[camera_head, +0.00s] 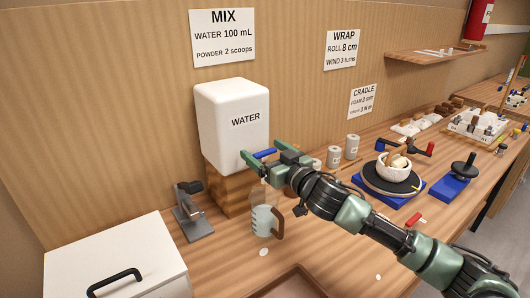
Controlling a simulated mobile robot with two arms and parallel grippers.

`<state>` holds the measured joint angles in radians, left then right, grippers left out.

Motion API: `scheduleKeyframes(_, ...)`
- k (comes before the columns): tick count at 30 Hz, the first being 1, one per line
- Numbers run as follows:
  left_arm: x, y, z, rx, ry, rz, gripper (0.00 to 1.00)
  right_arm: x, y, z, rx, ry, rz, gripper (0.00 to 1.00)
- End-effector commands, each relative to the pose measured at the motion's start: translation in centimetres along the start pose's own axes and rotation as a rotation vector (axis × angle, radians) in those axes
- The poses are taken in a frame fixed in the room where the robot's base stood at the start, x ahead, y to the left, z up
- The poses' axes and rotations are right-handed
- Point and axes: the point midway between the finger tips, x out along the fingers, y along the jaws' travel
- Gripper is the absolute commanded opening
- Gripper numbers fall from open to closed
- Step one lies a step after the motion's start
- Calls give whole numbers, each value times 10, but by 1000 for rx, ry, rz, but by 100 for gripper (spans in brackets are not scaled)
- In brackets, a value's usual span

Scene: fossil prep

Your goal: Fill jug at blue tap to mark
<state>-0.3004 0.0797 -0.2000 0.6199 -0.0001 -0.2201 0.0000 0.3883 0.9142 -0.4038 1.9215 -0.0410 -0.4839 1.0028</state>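The white water tank (232,120), labelled WATER, stands on a wooden block against the back wall. A blue tap lever (265,153) shows at its front, low down. The clear jug (263,218) with a brown handle stands upright on the bench below the tap, in front of the wooden block. It has pale markings; its water level is too small to tell. My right gripper (266,155) is at the tap, above the jug, its fingers apart on either side of the blue lever. Contact with the lever is unclear. The gripper hides the tap's spout. My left gripper is out of view.
A grey metal stand (192,212) is left of the jug, and a white box (118,262) with a black handle is at front left. Grey canisters (334,157) and a black turntable (377,181) with a white bowl stand to the right. A brown tray (290,286) lies in front.

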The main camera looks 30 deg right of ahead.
Motion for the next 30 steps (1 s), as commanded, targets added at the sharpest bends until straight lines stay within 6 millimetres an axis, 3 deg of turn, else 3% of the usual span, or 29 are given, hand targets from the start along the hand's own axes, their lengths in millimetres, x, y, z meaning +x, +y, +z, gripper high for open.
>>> scheduleKeyframes(8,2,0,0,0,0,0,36,-4,0,2,0,-1,-1,87)
scheduleKeyframes(21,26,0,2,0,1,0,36,-68,0,4,-1,-2,-1,87)
scheduleKeyframes(30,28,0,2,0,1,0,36,-78,0,0,1,0,-1,87)
